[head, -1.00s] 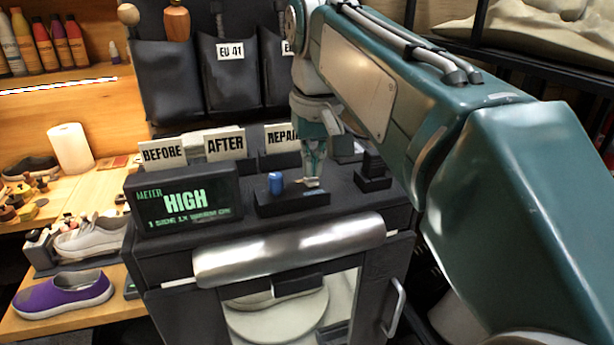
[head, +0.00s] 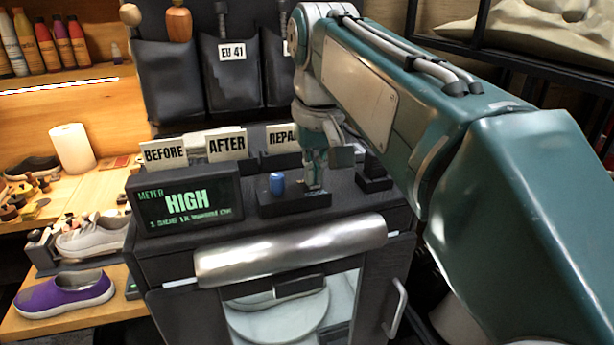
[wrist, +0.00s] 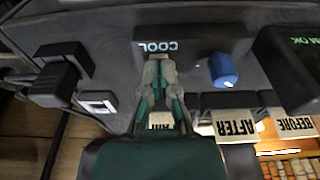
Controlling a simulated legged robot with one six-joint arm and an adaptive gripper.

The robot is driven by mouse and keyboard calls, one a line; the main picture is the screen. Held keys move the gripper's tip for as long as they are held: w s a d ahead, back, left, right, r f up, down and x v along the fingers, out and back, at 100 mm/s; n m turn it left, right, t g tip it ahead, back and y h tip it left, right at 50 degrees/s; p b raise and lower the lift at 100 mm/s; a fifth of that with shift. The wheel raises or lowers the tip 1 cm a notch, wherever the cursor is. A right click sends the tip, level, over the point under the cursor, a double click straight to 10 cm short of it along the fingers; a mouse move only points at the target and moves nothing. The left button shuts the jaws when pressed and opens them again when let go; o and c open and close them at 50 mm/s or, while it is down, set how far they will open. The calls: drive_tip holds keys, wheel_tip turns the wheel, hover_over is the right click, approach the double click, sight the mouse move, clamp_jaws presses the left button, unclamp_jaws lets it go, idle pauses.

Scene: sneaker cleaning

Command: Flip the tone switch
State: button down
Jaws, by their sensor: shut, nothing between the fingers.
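A low dark block (head: 293,204) sits on top of the black cabinet. A blue cylindrical knob (head: 277,184) stands at its left end, and it also shows in the wrist view (wrist: 223,70). In the wrist view the block bears an upside-down COOL label (wrist: 160,46); I take this block and knob to be the tone switch. My gripper (head: 313,186) points down over the right part of the block, to the right of the knob. In the wrist view its fingertips (wrist: 158,68) are together beside the label, apart from the knob. Contact with the block cannot be told.
A meter screen (head: 187,202) reading HIGH stands left of the block. BEFORE (head: 165,153), AFTER (head: 227,144) and partly hidden REPAIR cards stand behind. A small black fixture (head: 374,174) is at the right. A silver bar (head: 290,249) runs along the cabinet front.

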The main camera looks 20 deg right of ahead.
drive_tip(key=shift+r, duration=3.55)
drive_tip(key=s+f+t, duration=0.2)
drive_tip(key=s+f, duration=0.5)
drive_tip(key=f, duration=0.5)
drive_tip(key=s+f+t, duration=0.1)
drive_tip(key=s+f, duration=0.6)
drive_tip(key=f, duration=0.5)
drive_tip(key=shift+f+t, duration=0.2)
drive_tip(key=shift+t, duration=0.2)
